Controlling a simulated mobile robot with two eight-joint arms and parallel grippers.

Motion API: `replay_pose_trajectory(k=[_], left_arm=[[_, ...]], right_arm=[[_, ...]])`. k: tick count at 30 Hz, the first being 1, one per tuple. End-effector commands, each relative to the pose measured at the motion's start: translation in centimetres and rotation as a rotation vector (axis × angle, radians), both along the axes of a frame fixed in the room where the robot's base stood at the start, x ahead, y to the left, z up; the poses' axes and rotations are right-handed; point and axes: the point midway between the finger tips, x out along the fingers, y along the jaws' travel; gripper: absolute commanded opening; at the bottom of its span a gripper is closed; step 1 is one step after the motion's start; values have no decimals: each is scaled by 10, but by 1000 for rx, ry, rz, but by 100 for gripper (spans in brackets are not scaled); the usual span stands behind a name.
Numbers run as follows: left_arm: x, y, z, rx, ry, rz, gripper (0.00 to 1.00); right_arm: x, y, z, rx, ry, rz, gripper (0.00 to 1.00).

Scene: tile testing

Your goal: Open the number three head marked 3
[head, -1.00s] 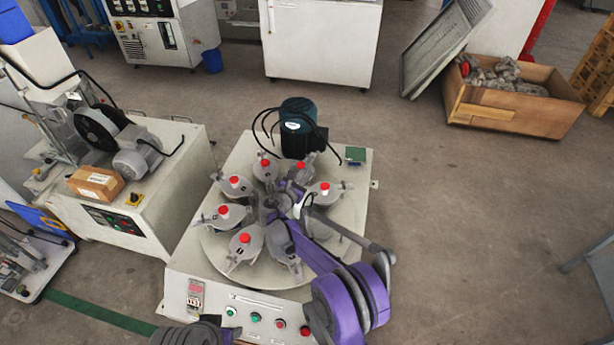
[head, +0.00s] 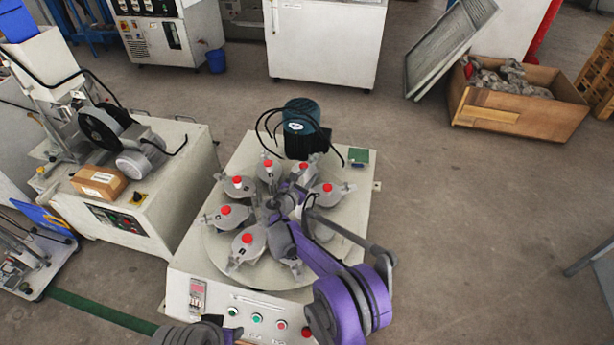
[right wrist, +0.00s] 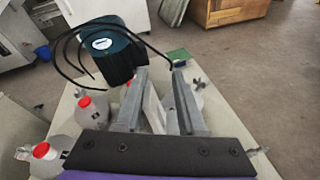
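The tile testing machine (head: 345,210) has a round turntable carrying several grey heads with red knobs. One head is at the back (head: 268,172), one at the back right (head: 328,196), one at the front left (head: 246,248). I cannot read which is marked 3. My right gripper (head: 302,183) is above the back right of the turntable, over the heads there. In the right wrist view its two fingers (right wrist: 162,75) are apart, with a pale part of the machine visible between them; contact cannot be told. My purple right arm hides the front right heads.
A dark teal motor (head: 300,128) with looping black cables stands behind the turntable, close beyond the right gripper. Coloured buttons (head: 257,319) line the machine's front. A bench machine (head: 190,200) is on the left. A wooden crate (head: 520,120) stands back right.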

Motion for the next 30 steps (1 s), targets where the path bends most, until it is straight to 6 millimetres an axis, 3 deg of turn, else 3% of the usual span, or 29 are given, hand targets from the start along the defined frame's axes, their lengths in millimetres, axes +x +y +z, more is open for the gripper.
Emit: replay_pose_trajectory(k=[16, 21, 30], left_arm=[[-3, 0, 20, 0, -5, 0, 50], [-3, 0, 22, 0, -5, 0, 50], [-3, 0, 21, 0, -5, 0, 50]], right_arm=[[-84, 37, 25, 2, 0, 3, 39], [-94, 40, 27, 1, 0, 1, 39], [-94, 40, 26, 1, 0, 1, 39]])
